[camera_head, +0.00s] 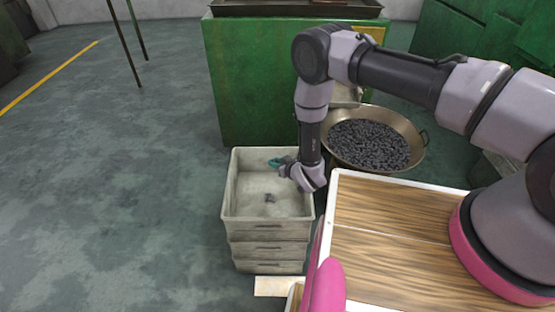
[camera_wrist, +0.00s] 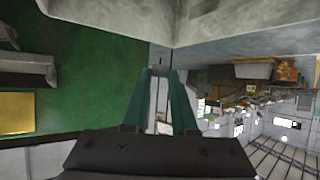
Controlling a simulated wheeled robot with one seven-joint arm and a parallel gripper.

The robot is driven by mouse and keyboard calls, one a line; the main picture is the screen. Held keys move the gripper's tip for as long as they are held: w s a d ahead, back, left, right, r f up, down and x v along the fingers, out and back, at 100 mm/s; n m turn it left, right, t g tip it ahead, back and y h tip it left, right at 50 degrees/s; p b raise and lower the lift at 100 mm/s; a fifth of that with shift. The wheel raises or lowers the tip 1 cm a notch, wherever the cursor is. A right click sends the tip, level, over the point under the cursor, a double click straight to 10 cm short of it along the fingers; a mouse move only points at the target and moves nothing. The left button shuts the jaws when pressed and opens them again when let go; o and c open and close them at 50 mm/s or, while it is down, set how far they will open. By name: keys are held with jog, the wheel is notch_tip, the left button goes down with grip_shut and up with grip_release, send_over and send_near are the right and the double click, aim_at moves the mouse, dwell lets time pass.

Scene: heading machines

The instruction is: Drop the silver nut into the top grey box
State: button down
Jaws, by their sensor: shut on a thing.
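The top grey box (camera_head: 267,230) is the open upper one of a stack left of the wooden worktop. My gripper (camera_head: 274,162) reaches over the back part of this box, its teal fingers pointing left. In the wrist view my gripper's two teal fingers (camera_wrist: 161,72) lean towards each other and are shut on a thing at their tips. The silver nut cannot be made out clearly there; it is too small or hidden by the fingers. A small dark piece (camera_head: 270,198) shows on the floor of the top box; I cannot tell what it is.
A wide metal pan (camera_head: 421,140) of dark pieces stands right of my forearm. A green machine (camera_head: 240,90) rises behind the boxes. The wooden worktop (camera_head: 385,215) lies close on the right. The floor (camera_head: 110,170) on the left is clear.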

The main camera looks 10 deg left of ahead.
jog(key=shift+f, duration=1.95)
jog(key=c, duration=0.6)
grip_release()
jog(key=shift+c, duration=0.2)
jog(key=v, duration=1.1)
jog(key=shift+w, duration=0.1)
